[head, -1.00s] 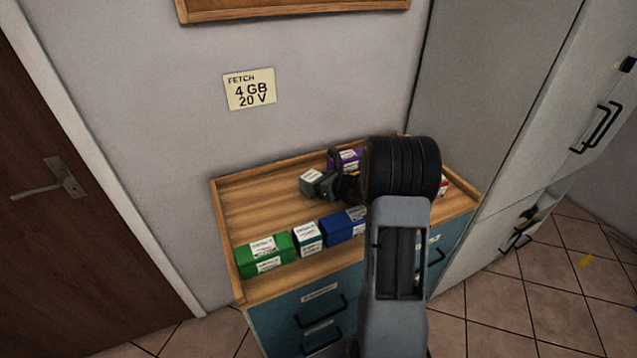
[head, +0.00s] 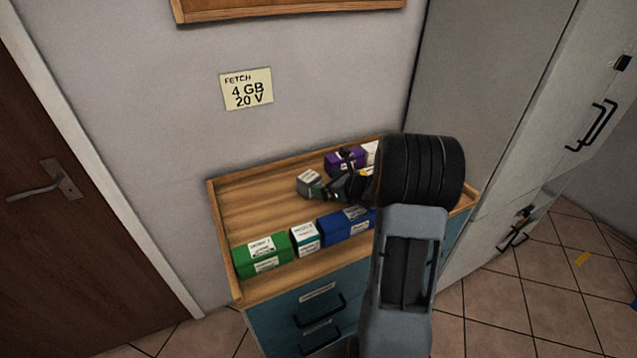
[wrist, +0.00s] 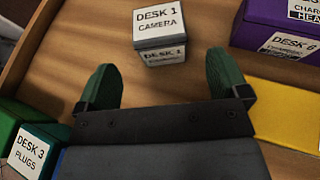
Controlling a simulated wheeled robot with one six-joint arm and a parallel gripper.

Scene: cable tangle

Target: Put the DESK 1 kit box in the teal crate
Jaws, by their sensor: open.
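The DESK 1 box (wrist: 160,33), a small grey-green box with white labels reading DESK 1 and CAMERA, stands upright on the wooden top in the wrist view. It also shows in the head view (head: 309,183) near the back of the top. My gripper (wrist: 167,68) is open, its two green fingers apart, with the box just beyond the tips and between their lines. Nothing is between the fingers. In the head view my gripper (head: 322,188) is low beside the box, partly hidden by my wrist. No teal crate is in view.
A purple DESK 6 box (wrist: 285,30) and a yellow box (wrist: 285,105) are to the right. A DESK 3 plugs box (wrist: 35,150), a green box (head: 262,255) and a blue box (head: 345,225) line the front. A raised rim (head: 225,240) edges the top.

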